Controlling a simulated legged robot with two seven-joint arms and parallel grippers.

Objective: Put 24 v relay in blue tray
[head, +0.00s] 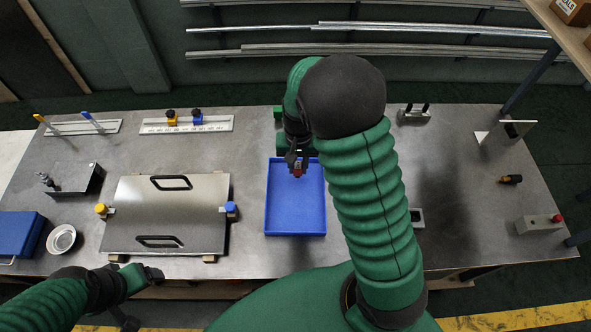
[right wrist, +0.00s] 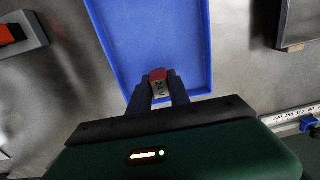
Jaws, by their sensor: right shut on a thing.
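The blue tray (head: 296,215) lies on the metal table in front of me and is empty in the part that shows. My right gripper (head: 297,168) is over the tray's far end. It is shut on the 24 V relay (right wrist: 158,82), a small block with a red top and a pale side with dark lettering. In the right wrist view the relay shows between the fingers, in front of the blue tray floor (right wrist: 155,40). I cannot tell its exact height above the floor. My left gripper (head: 153,274) is at the table's near edge, far from the tray; its finger gap is unclear.
A metal plate with two black handles (head: 170,210) lies left of the tray. A metal bowl (head: 61,239) and a blue case (head: 18,235) are farther left. A grey box with a red button (head: 540,224) stands at the right. My right arm hides table right of the tray.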

